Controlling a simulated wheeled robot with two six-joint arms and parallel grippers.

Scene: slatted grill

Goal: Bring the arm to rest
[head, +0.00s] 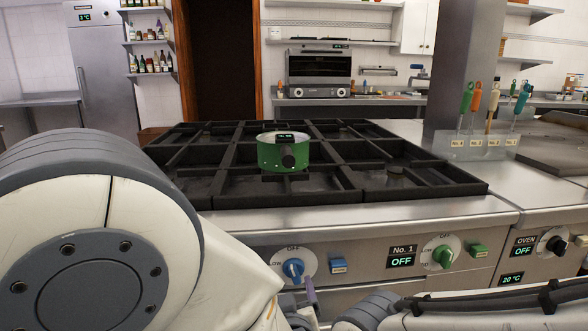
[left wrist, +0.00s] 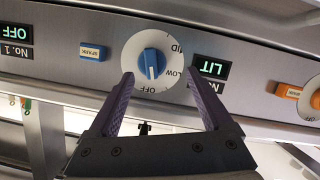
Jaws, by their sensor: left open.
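My left gripper (left wrist: 159,80) is open and empty in the left wrist view. Its two purple fingers reach up on either side of the lower part of a white dial with a blue knob (left wrist: 151,64). The knob's white mark points down, near OFF and LOW; I cannot tell exactly which. I see no finger touching the knob. In the head view the blue knob (head: 293,269) shows on the front panel, with a purple finger of the left gripper (head: 310,289) close beside it. My large white left arm link hides the panel's left end. My right gripper is not seen.
A green pot (head: 283,153) stands on the black grate (head: 330,182). A display beside the blue-knob dial reads LIT (left wrist: 212,68); the No. 1 display (head: 402,261) reads OFF. A green knob (head: 442,256) and a tool rack (head: 484,146) are to the right.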

